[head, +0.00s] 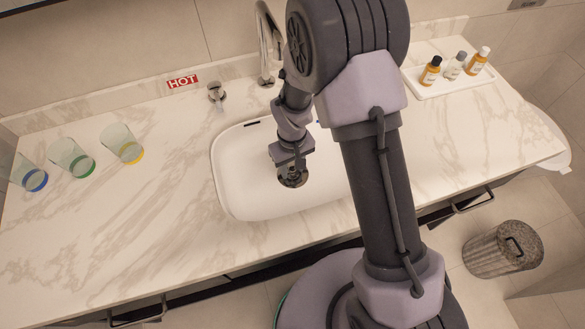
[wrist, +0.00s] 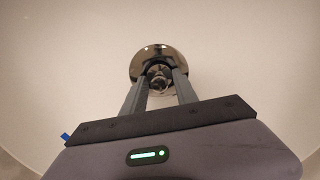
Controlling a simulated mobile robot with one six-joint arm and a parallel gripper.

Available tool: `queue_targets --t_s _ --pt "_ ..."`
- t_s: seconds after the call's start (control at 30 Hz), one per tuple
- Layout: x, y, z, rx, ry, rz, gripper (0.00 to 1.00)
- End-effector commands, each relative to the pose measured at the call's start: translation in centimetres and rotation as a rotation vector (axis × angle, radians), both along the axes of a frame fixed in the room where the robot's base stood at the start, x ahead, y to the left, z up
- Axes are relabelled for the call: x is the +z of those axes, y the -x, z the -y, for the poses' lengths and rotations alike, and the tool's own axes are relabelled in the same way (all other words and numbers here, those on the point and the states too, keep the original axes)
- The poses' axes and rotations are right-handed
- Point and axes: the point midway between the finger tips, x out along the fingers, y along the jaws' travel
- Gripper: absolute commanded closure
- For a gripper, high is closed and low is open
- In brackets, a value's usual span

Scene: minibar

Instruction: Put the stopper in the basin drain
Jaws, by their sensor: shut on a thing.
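My gripper (head: 291,172) reaches down into the white basin (head: 238,165), low over its floor. In the wrist view its two fingers (wrist: 158,82) are closed on the small knob of the stopper, a round shiny chrome piece (wrist: 158,57). The fingers hide part of the knob and the near side of the chrome disc. The drain hole cannot be told apart from the stopper; it is covered or hidden beneath. I cannot tell whether the stopper touches the drain or hovers just above it.
A chrome faucet (head: 268,45) stands behind the basin, with a handle (head: 216,93) near the HOT label (head: 182,82). Several glasses stand at left, including a green-based one (head: 75,158). A white tray (head: 428,88) with small bottles is at right. The basin's left part is clear.

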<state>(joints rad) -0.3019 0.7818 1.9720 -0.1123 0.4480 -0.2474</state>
Motion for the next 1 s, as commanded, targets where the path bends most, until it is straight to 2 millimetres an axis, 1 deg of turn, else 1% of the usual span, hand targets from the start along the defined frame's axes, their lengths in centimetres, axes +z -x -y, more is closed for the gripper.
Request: queue_targets --t_s 0.07,0.2,0.23,0.3,0.33,0.53,0.63,0.67,0.8,0.9,1.0 --pt "0.1 0.0 0.0 0.000 0.000 0.000 1.00" --pt "-0.4 0.0 0.0 0.000 0.000 0.000 1.00" --pt "-0.3 0.0 0.0 0.000 0.000 0.000 0.59" --pt "-0.2 0.0 0.0 0.001 0.000 0.000 0.45" --pt "-0.2 0.0 0.0 0.001 0.000 0.000 0.43" --pt "-0.2 0.0 0.0 0.001 0.000 0.000 0.43" --pt "0.9 0.0 0.0 0.001 0.000 0.001 0.43" --pt "1.6 -0.1 0.0 0.001 0.000 0.003 0.43" --pt "5.9 -0.1 0.0 0.001 -0.001 0.004 0.43" --pt "8.7 -0.1 0.0 0.000 -0.001 0.004 0.43" --pt "10.7 -0.1 0.0 0.002 0.000 0.003 0.43"
